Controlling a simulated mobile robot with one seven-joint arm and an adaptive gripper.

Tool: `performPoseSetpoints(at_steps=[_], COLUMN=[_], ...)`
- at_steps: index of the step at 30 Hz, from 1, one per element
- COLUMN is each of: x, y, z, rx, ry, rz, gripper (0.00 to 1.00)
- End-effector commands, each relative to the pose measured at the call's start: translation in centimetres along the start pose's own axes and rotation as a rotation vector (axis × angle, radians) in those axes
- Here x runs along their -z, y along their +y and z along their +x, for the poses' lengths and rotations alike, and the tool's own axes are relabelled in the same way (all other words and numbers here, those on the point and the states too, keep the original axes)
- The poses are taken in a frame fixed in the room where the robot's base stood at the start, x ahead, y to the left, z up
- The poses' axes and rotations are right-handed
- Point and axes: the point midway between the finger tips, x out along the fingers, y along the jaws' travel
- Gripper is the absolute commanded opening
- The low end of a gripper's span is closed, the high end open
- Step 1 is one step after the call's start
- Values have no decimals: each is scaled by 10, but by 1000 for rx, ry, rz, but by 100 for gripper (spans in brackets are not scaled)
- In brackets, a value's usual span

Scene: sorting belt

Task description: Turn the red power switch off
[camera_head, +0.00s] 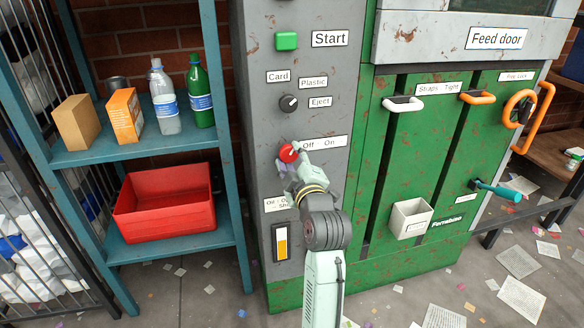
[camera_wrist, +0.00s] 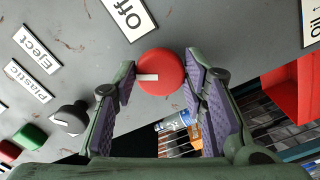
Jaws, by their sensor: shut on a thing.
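The red power switch (camera_head: 286,153) is a round knob on the grey panel, left of the Off/On label (camera_head: 322,143). In the wrist view, the red power switch (camera_wrist: 168,68) sits between my two finger pads, and its white pointer mark faces left in the picture. Part of the label, reading "Off" (camera_wrist: 130,15), lies just above it. My gripper (camera_head: 293,157) is at the panel, shut on the switch; it also shows in the wrist view (camera_wrist: 162,80). In the head view my fingers partly cover the knob.
Above are a dark selector knob (camera_head: 289,103) and a green Start button (camera_head: 287,41). A teal shelf (camera_head: 227,150) with bottles, boxes and a red bin (camera_head: 165,203) stands left. Green machine doors with handles and a white box (camera_head: 409,219) are right.

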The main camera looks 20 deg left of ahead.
Motion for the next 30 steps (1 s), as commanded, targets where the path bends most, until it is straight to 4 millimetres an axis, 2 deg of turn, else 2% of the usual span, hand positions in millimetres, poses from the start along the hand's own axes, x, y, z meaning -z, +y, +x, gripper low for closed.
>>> performPoseSetpoints(at_steps=[15,30], x=[-2,1], y=[-1,0], z=[0,0], rx=[0,2], ry=[0,1], rz=[-415,-550], gripper=[11,11])
